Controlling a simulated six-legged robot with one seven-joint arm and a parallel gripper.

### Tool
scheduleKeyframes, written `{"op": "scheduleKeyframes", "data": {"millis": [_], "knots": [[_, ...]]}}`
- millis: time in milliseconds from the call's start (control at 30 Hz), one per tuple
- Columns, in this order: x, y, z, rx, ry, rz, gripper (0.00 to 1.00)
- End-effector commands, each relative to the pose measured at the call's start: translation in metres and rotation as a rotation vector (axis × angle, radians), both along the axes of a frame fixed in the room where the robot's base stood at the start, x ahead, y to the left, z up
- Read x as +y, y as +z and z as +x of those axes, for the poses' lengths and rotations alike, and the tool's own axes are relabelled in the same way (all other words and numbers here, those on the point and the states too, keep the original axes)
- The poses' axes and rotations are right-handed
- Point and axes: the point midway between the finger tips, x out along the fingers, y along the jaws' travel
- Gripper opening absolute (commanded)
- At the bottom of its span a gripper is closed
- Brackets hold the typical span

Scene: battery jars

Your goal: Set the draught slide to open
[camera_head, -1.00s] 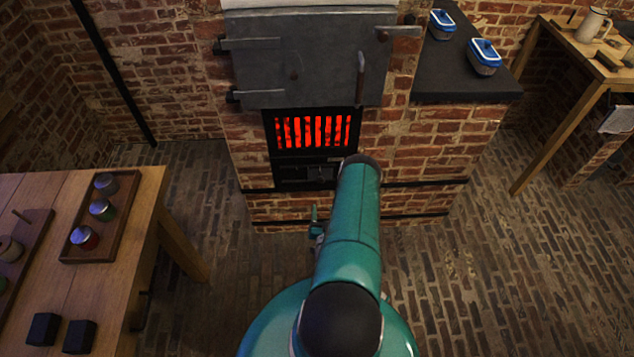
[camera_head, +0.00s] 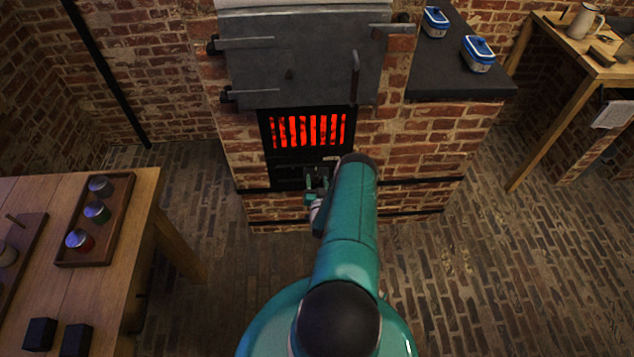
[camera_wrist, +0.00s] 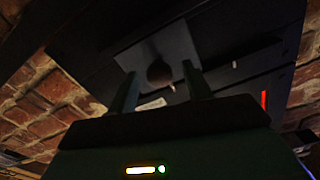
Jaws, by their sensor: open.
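The draught slide (camera_head: 312,172) is a dark plate below the glowing grate, partly hidden by my gripper and arm in the head view. In the wrist view it shows as a grey plate (camera_wrist: 178,42) with a round dark knob (camera_wrist: 158,71). My gripper (camera_head: 316,191) is open in front of the slide. In the wrist view my gripper (camera_wrist: 160,88) has one finger on each side of the knob, with gaps visible. I cannot tell how deep the knob sits between the fingers. A small pale mark lies just below the knob. The slide's setting is not readable.
The grate (camera_head: 308,130) glows red just above, under a grey furnace door (camera_head: 300,60) with a hanging handle. A wooden table (camera_head: 110,290) with a tray of jars stands at left. A dark ledge (camera_head: 440,85) holds two blue-lidded tubs. The brick floor at right is clear.

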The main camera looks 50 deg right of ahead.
Motion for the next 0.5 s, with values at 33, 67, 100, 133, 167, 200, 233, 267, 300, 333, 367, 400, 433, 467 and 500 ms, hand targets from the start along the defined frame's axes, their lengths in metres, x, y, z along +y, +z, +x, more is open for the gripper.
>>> {"op": "scheduleKeyframes", "data": {"millis": [33,67,100,133,167,200,233,267,300,333,367,400,433,467,500], "knots": [[0.0002,-0.0001,-0.0001,0.0,0.0,0.0,0.5],[0.0002,-0.0001,-0.0001,0.0,0.0,0.0,0.5],[0.0002,-0.0001,-0.0002,0.0,0.0,0.0,0.5],[0.0002,0.0,-0.0002,0.0,0.0,0.0,0.46],[0.0002,-0.0001,-0.0002,0.0,0.0,0.0,0.4],[0.0003,0.0,-0.0003,0.0,0.0,0.0,0.32],[0.0002,0.0,-0.0003,0.0,0.0,0.0,0.26],[0.0002,0.0,-0.0003,0.0,0.0,0.0,0.21],[0.0002,0.0,-0.0003,0.0,0.0,0.0,0.13],[0.0003,0.0,-0.0004,0.0,0.0,0.0,0.07],[0.0002,0.0,-0.0003,0.0,0.0,0.0,0.01],[0.0003,0.0,-0.0004,0.0,0.0,0.0,0.0],[0.0003,0.0,-0.0004,0.0,0.0,0.0,0.0],[0.0003,0.0,-0.0004,0.0,0.0,0.0,0.0],[0.0008,0.0,0.0001,0.0,0.0,0.0,0.0]]}}
